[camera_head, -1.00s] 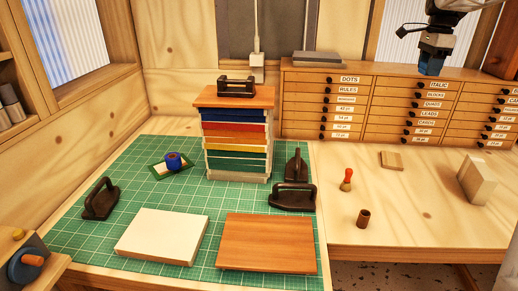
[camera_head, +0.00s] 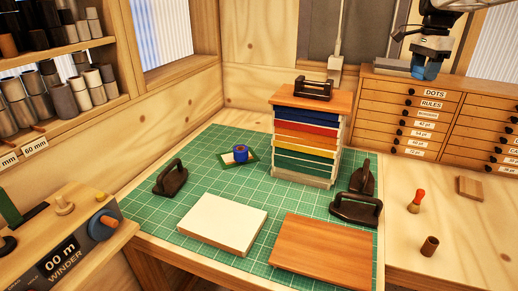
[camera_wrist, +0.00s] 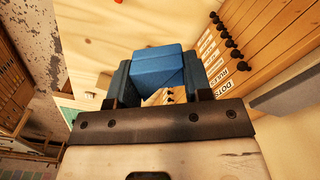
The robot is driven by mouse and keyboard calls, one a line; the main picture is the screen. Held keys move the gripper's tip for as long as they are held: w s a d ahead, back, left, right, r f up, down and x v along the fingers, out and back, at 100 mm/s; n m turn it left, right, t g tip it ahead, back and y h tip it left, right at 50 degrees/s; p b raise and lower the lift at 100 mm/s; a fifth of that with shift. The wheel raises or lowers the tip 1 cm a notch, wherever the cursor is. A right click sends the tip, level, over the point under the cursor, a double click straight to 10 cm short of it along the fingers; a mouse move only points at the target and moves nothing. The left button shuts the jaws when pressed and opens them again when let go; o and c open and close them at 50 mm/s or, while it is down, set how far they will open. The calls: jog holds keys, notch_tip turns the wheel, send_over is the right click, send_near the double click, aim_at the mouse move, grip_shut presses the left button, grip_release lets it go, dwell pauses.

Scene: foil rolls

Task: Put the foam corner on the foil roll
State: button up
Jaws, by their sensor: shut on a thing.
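My gripper (camera_head: 424,68) is at the top right of the head view, high in front of the drawer cabinet. It is shut on a blue block, which looks like the foam corner (camera_head: 426,72); the block also shows between the fingers in the wrist view (camera_wrist: 158,70). Several rolls, dark, grey and beige, stand on the shelves at the left; a grey roll (camera_head: 64,102) is among them. I cannot tell which roll is the foil roll.
The green mat (camera_head: 215,165) bears a stack of coloured boards (camera_head: 305,145), dark handled weights (camera_head: 171,178), a white slab (camera_head: 222,224) and a wooden board (camera_head: 325,250). A winder (camera_head: 75,250) stands at the lower left. The drawer cabinet (camera_head: 410,115) stands at the right back.

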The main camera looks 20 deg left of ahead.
jog(key=s+a+n, duration=0.4)
jog(key=s+a, duration=0.2)
jog(key=a, duration=0.8)
jog(key=s+a+n, duration=0.4)
jog(key=s+a, duration=0.3)
jog(key=a, duration=0.8)
jog(key=s+a+n, duration=0.4)
jog(key=s+a, duration=0.2)
jog(key=a, duration=0.8)
notch_tip(320, 180, down, 26)
jog(key=shift+a, duration=0.15)
jog(key=shift+w, duration=0.15)
send_over(240, 149)
jog(key=shift+w+f, duration=0.1)
jog(key=shift+f, duration=0.65)
jog(key=shift+f, duration=1.75)
jog(key=shift+f, duration=0.1)
